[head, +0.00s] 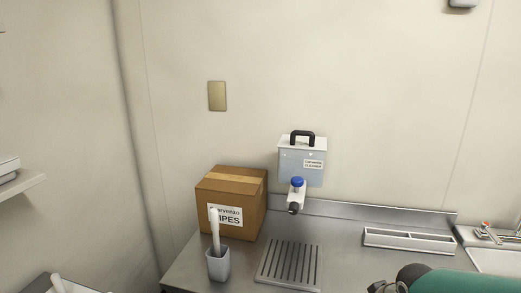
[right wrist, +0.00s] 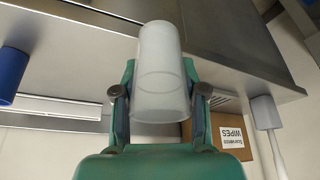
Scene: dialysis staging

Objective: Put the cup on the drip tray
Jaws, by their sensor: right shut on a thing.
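The cup (right wrist: 160,75) is a pale, translucent tumbler. In the right wrist view it sits between the two fingers of my right gripper (right wrist: 159,92), which is shut on it. In the head view only part of my right arm and gripper (head: 385,287) shows at the lower right edge, and the cup cannot be seen there. The drip tray (head: 288,265) is a slatted metal plate on the steel counter, below the dispenser tap, with nothing on it. My right gripper is to the right of the tray. My left gripper is not in view.
A wall dispenser (head: 301,162) with a blue-topped tap (head: 297,185) hangs above the tray. A wipes box (head: 231,200) and a grey holder (head: 218,265) with a white stick stand to the left. A long shallow bin (head: 408,241) and a sink (head: 497,258) are right. Counter between tray and bin is clear.

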